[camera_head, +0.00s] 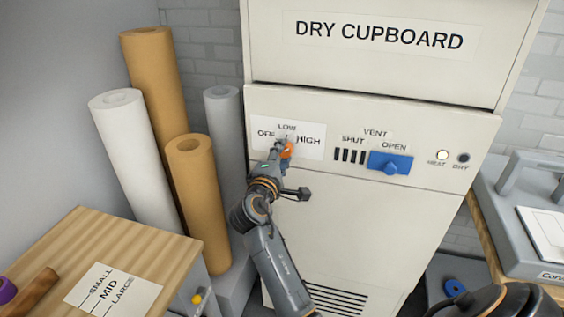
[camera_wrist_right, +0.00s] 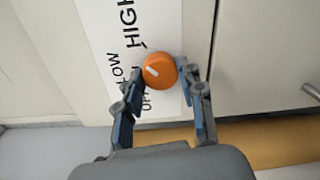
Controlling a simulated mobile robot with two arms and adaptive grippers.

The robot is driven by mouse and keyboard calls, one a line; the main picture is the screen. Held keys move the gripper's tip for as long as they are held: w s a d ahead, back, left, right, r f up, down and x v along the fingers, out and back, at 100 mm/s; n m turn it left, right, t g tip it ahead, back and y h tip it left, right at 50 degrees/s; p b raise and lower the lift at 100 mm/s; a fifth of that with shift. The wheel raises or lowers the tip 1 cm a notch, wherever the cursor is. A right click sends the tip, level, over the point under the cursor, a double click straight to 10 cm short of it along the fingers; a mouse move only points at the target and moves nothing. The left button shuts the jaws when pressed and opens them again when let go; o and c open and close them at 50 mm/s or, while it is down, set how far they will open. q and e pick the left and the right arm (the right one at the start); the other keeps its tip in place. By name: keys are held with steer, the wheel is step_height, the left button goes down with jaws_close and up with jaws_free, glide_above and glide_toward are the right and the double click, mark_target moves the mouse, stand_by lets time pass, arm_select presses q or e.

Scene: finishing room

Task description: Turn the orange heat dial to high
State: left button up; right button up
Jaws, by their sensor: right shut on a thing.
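The orange heat dial (camera_head: 287,151) is on the white label of the cupboard's front panel, partly hidden by my gripper in the head view. My right gripper (camera_head: 283,145) is shut on it. In the wrist view the right gripper's fingers (camera_wrist_right: 160,75) are on either side of the round dial (camera_wrist_right: 159,70). The dial's white mark points at about LOW, tilted slightly to the HIGH side. The label shows OFF, LOW and HIGH (camera_wrist_right: 127,20). My left gripper is not in view.
A blue vent handle (camera_head: 390,163) is to the right of the dial, by SHUT and OPEN. The HEAT lamp (camera_head: 442,155) is lit and the DRY lamp (camera_head: 463,158) is dark. Upright rolls (camera_head: 195,190) stand left of the cupboard (camera_head: 400,230). A wooden bench (camera_head: 160,240) is at lower left.

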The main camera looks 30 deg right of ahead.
steer(key=shift+f+m+b, duration=0.1)
steer(key=shift+m+b, duration=0.85)
steer(key=shift+m, duration=0.45)
steer(key=o, duration=1.2)
steer(key=shift+c, duration=0.2)
